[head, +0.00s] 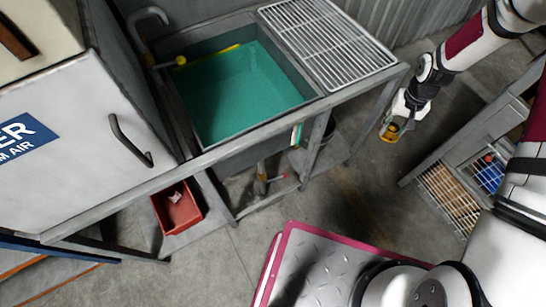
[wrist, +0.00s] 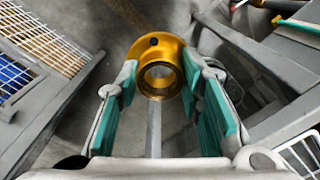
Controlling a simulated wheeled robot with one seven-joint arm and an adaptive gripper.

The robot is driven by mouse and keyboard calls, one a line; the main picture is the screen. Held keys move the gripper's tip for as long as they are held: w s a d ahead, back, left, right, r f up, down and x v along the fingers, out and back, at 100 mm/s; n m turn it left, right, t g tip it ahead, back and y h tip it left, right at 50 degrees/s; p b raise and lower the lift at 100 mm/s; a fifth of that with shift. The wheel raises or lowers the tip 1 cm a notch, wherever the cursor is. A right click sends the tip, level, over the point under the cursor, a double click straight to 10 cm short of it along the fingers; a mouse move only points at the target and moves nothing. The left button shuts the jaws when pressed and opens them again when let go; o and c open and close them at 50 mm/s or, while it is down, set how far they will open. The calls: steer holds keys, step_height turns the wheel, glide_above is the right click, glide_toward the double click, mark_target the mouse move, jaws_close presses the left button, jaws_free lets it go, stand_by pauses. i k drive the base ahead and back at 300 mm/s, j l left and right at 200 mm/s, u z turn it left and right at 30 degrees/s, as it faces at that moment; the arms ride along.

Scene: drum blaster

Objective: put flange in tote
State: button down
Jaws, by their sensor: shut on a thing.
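The flange is a gold ring with a raised collar and a small hole in its rim; it shows in the wrist view (wrist: 174,57) and as a small yellow piece in the head view (head: 391,132). My gripper (wrist: 160,82) is shut on it, with teal pads on both sides. In the head view my gripper (head: 396,118) hangs above the floor, right of the sink bench. A red open bin (head: 170,219), which may be the tote, stands low under the bench at left, with a small pale item inside. It is well apart from my gripper.
The metal bench holds a sink (head: 240,95) of green liquid and a white wire rack (head: 327,45). A grey cabinet (head: 75,135) stands at left. A low frame with wire baskets (head: 448,198) stands at right. Bare floor lies between bench and frame.

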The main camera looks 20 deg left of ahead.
mark_target(183, 215)
steer(key=k+j, duration=1.7)
